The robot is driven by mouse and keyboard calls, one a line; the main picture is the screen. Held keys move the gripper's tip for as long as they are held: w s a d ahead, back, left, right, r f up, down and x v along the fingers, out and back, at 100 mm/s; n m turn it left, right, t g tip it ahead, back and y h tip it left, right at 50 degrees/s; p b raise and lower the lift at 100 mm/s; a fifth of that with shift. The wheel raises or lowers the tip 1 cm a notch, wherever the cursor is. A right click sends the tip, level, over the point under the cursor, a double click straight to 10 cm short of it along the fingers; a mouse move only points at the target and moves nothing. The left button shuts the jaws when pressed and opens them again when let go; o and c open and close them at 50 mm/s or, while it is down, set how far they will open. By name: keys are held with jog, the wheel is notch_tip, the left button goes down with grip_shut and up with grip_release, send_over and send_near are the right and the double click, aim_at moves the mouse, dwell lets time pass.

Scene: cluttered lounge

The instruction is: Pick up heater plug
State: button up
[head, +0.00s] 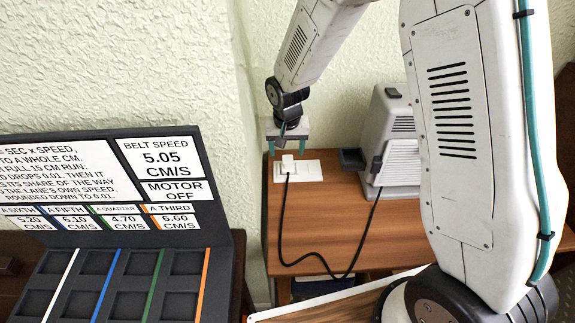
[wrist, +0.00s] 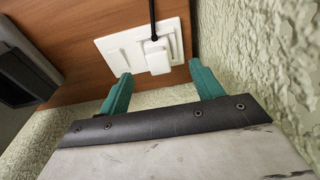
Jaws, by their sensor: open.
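The white heater plug (head: 288,163) sits on a white socket plate (head: 313,171) on the wooden surface, with a black cord running from it to the heater (head: 395,150). In the wrist view the plug (wrist: 157,57) stands out from the plate (wrist: 113,54). My gripper (head: 287,152) is open and empty above the back edge of the plate. In the wrist view its teal fingertips (wrist: 160,70) show to either side of the plug's near end. I cannot tell whether they reach down to its depth.
A small dark tray (head: 352,159) lies between the plate and the heater. The textured wall rises close behind my gripper. The cord (head: 281,230) loops across the wooden surface (head: 330,212). A dark display board (head: 110,190) with lanes stands at the left.

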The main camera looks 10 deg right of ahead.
aim_at(288, 159)
jog(key=f, duration=0.2)
jog(key=w+f, duration=0.1)
jog(key=f, duration=0.3)
jog(key=shift+w+d+f, duration=0.2)
jog(key=shift+d+f, duration=0.1)
jog(key=shift+f, duration=0.05)
jog(key=c, duration=1.2)
